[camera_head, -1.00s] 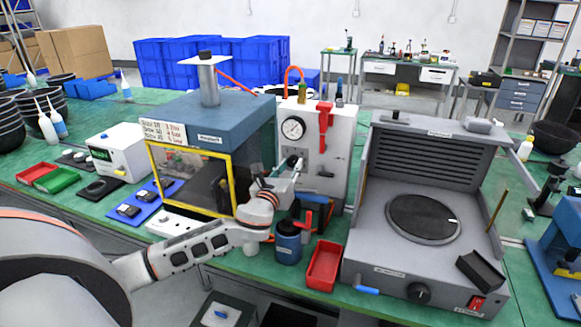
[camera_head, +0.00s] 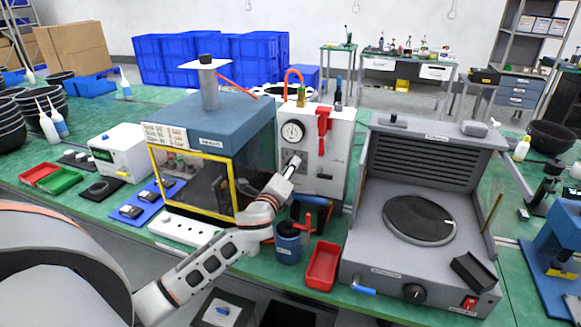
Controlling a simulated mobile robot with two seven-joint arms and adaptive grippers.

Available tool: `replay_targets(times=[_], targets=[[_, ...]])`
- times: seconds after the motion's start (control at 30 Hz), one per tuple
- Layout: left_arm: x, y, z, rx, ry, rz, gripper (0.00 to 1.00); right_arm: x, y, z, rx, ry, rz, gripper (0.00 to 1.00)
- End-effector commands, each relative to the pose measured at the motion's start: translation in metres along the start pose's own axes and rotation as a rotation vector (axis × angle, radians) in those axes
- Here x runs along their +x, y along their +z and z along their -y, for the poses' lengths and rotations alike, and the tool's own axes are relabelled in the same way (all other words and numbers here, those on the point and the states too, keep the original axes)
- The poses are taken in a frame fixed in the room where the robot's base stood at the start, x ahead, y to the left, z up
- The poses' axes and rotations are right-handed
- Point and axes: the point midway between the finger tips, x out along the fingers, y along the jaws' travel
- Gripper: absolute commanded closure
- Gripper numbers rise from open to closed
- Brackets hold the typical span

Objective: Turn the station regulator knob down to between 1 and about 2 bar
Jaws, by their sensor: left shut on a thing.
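The station (camera_head: 334,165) is an upright light-grey box with a round white pressure gauge (camera_head: 292,131) on its front. The gauge's scale is too small to read. My left gripper (camera_head: 292,166) reaches up from the lower left to the panel just below the gauge. It is shut on the regulator knob, which is mostly hidden by the fingers. A red lever (camera_head: 323,121) is on the station's front, right of the gauge. My right gripper is not in view.
A blue-topped chamber with a yellow-framed window (camera_head: 233,185) stands close left of my arm. A blue canister (camera_head: 288,246) and a red tray (camera_head: 323,264) stand below the station. A grey hotplate unit (camera_head: 362,240) is close on the right.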

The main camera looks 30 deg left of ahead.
Motion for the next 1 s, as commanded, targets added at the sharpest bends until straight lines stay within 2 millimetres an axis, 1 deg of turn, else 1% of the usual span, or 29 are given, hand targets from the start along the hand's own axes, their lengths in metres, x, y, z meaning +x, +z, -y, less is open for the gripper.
replay_targets(times=[0.17,0.3,0.6,0.8,1.0], targets=[[0.0,0.0,0.0,-0.169,0.003,0.0,0.96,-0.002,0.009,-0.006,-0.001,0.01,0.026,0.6],[0.0,0.0,0.001,-0.303,0.002,0.0,0.96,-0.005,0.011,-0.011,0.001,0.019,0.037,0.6],[0.0,0.0,0.001,-0.557,0.002,0.001,0.96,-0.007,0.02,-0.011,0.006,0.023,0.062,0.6],[0.0,0.001,0.001,-0.679,0.001,0.001,0.96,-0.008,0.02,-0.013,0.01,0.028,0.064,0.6],[0.0,0.001,0.001,-0.753,0.002,0.001,0.96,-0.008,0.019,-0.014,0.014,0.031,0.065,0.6]])
